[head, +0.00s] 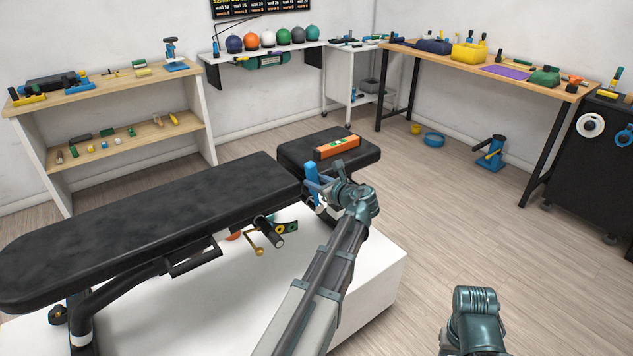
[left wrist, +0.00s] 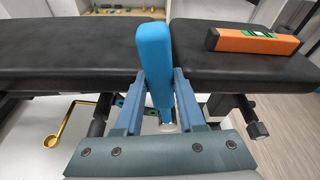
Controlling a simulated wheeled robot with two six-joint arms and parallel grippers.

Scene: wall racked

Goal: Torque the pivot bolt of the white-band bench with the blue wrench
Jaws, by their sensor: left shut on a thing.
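The black padded bench (head: 150,221) stands on a white platform, with a white band (head: 81,339) on its front leg. Its seat pad (left wrist: 240,62) is at right in the left wrist view. My left gripper (head: 322,186) is at the gap between backrest and seat. It is shut on the blue wrench (head: 311,174), whose thick blue handle (left wrist: 154,60) stands up between the fingers (left wrist: 163,95). The wrench's lower end is mostly hidden by the gripper. I cannot make out the pivot bolt or whether the wrench is on it. My right gripper is not in view.
An orange level (head: 337,147) lies on the seat pad. A brass-coloured hooked part (head: 257,247) sticks out below the bench. A wooden shelf (head: 100,95), a ball rack (head: 265,48) and a workbench (head: 470,60) line the walls.

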